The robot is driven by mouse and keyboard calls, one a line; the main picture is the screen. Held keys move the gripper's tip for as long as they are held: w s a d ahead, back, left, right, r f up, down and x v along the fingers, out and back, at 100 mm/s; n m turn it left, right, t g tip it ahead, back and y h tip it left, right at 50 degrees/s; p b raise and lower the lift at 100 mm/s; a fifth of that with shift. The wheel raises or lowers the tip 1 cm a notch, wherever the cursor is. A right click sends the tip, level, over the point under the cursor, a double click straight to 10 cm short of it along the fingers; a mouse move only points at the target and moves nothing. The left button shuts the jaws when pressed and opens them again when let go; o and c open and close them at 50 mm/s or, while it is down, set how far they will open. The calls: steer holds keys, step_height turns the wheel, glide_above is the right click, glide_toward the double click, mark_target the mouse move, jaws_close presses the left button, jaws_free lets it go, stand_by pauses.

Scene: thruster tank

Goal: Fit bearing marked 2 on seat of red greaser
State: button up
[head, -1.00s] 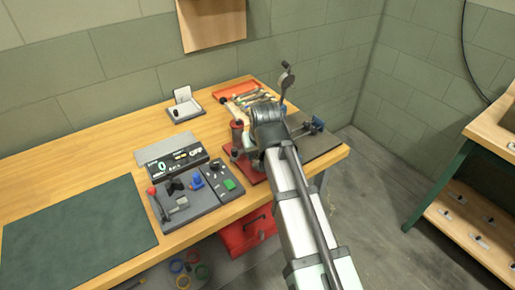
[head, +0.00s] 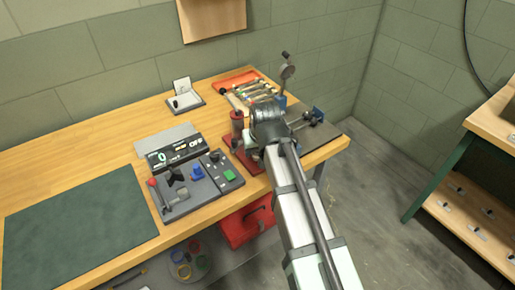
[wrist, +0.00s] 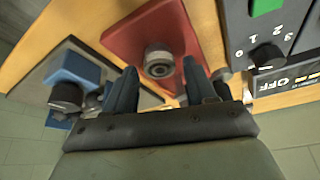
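The red greaser shows in the head view as a red base plate (head: 236,158) with a dark red upright cylinder (head: 237,122), left of my gripper. In the wrist view its red base (wrist: 122,40) carries a grey round metal piece with a dark centre (wrist: 158,62). I cannot tell whether this is the bare seat or a bearing. My gripper (wrist: 160,78) has its two blue fingers apart, with the round piece in line between their tips. No contact is visible. In the head view my wrist hides the fingers. I can read no bearing marked 2.
A control panel (head: 200,188) with a dial, a green button and a lit display stands left of the base. An orange tray (head: 236,80) and several tools lie behind.

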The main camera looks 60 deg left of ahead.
steer(key=shift+o, duration=0.7)
steer(key=shift+r, duration=0.1)
steer(key=v, duration=1.3)
steer(key=shift+d+r, duration=0.2)
steer(key=shift+r, duration=0.1)
steer(key=shift+s, duration=0.1)
